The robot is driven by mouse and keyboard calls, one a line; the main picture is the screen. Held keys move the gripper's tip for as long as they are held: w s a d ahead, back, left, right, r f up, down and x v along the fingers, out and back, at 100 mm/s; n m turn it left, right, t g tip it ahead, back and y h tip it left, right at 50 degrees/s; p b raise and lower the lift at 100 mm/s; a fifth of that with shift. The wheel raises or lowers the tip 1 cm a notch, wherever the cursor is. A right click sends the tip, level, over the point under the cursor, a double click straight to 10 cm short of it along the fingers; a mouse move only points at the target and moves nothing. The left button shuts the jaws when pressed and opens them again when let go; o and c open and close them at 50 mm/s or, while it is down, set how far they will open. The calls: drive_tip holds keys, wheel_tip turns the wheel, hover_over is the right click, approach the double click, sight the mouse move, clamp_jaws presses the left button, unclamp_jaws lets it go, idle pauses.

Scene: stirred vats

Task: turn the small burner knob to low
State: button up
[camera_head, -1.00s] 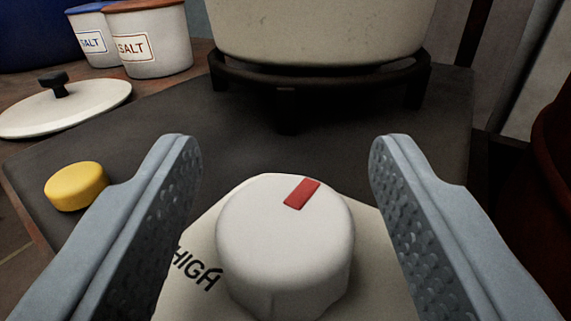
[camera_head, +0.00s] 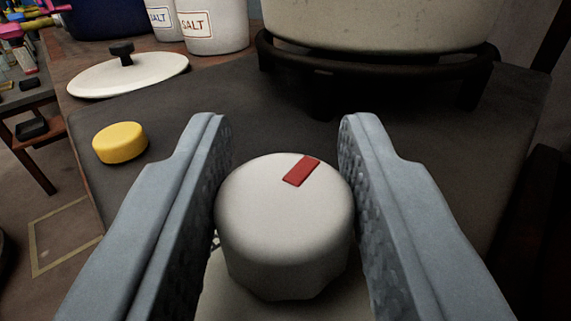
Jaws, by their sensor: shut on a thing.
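The small burner knob (camera_head: 265,220) is a white round knob with a red marker (camera_head: 302,171) on its top, near the far right edge of the top face. It sits on a pale plate (camera_head: 240,300), whose lettering is hidden now. My gripper (camera_head: 284,190) is shut on the knob, one finger against its left side and one against its right side. The red marker points away from me and a little to the right.
A yellow round piece (camera_head: 120,143) lies on the dark surface (camera_head: 230,100) at left. A white lid (camera_head: 128,74) lies behind it, near salt jars (camera_head: 215,25). A large pale pot (camera_head: 385,22) stands on a dark burner ring (camera_head: 375,75) ahead. A lower table (camera_head: 30,98) is far left.

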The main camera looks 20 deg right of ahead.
sight(284, 187)
drive_tip(key=shift+r+n+t+y, duration=0.1)
drive_tip(key=shift+n+t+y, duration=0.3)
drive_tip(key=shift+n+y, duration=0.7)
drive_tip(key=o, duration=0.9)
drive_tip(key=shift+o, duration=0.2)
wheel_tip(284, 187, up, 10)
drive_tip(key=shift+f, duration=0.1)
